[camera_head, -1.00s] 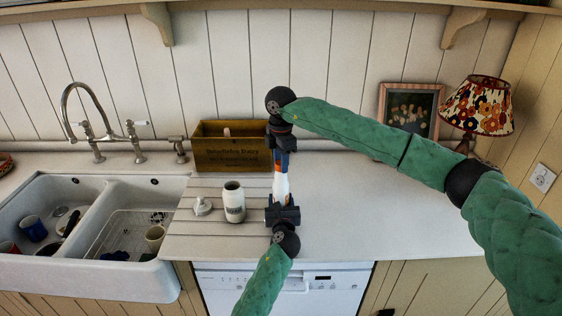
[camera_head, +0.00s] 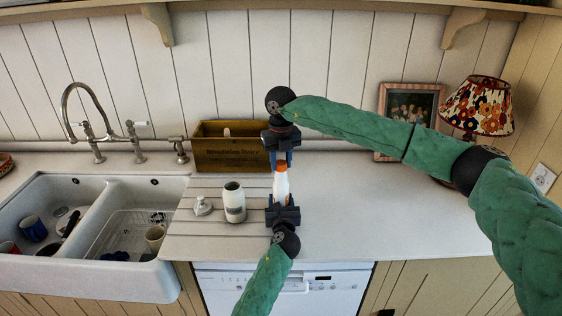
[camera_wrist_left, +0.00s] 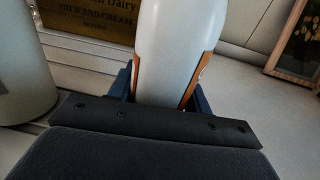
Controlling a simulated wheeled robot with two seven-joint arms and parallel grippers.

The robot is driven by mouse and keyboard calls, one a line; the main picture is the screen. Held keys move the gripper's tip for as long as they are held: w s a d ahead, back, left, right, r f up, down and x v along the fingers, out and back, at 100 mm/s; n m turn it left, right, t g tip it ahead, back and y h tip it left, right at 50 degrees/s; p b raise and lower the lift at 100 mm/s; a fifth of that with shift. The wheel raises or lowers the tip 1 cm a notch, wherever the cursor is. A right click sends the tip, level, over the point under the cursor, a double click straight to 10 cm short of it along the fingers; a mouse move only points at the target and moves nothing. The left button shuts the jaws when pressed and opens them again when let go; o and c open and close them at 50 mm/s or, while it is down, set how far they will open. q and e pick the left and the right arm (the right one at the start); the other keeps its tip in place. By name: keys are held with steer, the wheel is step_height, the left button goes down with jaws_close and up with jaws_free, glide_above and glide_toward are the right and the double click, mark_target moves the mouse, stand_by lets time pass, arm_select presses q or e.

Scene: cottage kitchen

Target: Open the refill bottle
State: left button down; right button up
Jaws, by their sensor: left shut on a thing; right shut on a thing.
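The white refill bottle (camera_head: 281,186) stands upright over the counter, with an orange cap (camera_head: 281,168) at its top. My left gripper (camera_head: 283,204) comes up from below in the head view and is shut around the bottle's body. In the left wrist view the bottle (camera_wrist_left: 178,50) fills the space between its two fingers; its top is out of that view. My right gripper (camera_head: 281,160) points down from above, shut on the orange cap, one dark blue finger on each side.
An open white jar (camera_head: 235,207) stands left of the bottle, with a pump top (camera_head: 202,206) beside it. A wooden box (camera_head: 230,155) stands behind. The double sink (camera_head: 85,270) is at left. A framed picture (camera_head: 384,125) and lamp (camera_head: 478,105) stand at back right. The right counter is clear.

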steer(key=n, duration=1.2)
steer(key=shift+n, duration=0.3)
steer(key=n, duration=0.4)
steer(key=shift+r, duration=0.1)
steer(key=n, duration=1.5)
steer(key=shift+n, duration=0.4)
